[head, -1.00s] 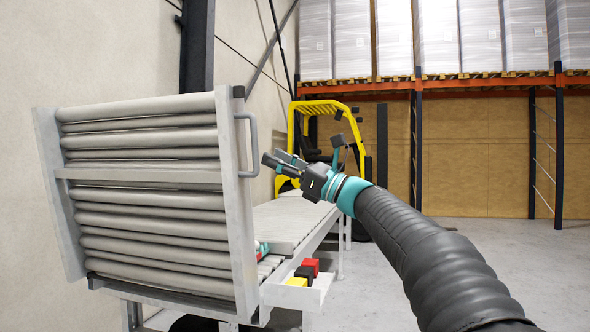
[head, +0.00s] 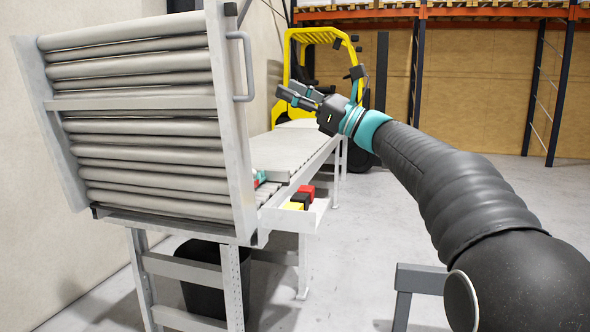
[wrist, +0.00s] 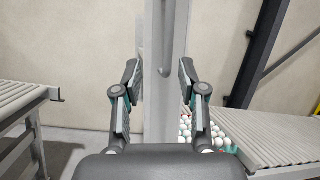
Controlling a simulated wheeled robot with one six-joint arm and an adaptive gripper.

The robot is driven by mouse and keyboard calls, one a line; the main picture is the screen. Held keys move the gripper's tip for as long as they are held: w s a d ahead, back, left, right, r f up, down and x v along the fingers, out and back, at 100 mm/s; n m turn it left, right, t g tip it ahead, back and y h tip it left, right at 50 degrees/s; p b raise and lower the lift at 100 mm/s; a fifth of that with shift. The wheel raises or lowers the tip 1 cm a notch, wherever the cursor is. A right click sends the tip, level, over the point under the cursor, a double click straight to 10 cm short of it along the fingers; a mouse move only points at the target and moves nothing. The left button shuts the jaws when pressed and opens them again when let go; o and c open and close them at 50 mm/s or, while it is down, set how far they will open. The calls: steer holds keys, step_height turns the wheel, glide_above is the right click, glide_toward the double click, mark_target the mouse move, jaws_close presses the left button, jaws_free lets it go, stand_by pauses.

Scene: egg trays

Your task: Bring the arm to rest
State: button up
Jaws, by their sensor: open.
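My gripper (head: 300,95) is at the end of my black-sleeved arm, in the middle of the head view. A pale upright post (wrist: 165,60) with a handle stands beyond the fingers. Eggs (wrist: 200,130), white and reddish, show in a teal tray behind the right finger, partly hidden.
A roller conveyor (head: 295,155) runs behind the raised roller section (head: 140,107) with a handle (head: 243,65). A small side tray (head: 318,214) holds red, black and yellow blocks. A black bin (head: 203,285) stands underneath. The yellow forklift (head: 290,50) is behind. Floor at right is open.

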step_height(320, 180, down, 17)
steer(key=w+n+h, duration=0.2)
steer(key=n+h, duration=0.3)
steer(key=h, duration=0.1)
steer(key=s+d+f+n+g+h, duration=0.2)
steer(key=s+f+n+h, duration=0.25)
steer(key=s+f, duration=0.55)
steer(key=s+d+f+n+h, duration=0.3)
steer(key=s+d+f, duration=0.1)
steer(key=s, duration=0.5)
steer(key=s+d+f+n+h, duration=0.3)
steer(key=s+d+f+h, duration=0.1)
steer(key=s+f, duration=0.3)
steer(key=s+d+f+n+h, duration=0.3)
steer(key=s+d+f, duration=0.2)
steer(key=s, duration=0.6)
steer(key=shift+s+d+f+g+h, duration=0.25)
steer(key=shift+d+g+h, duration=0.1)
steer(key=shift+d, duration=0.25)
steer(key=shift+n, duration=0.25)
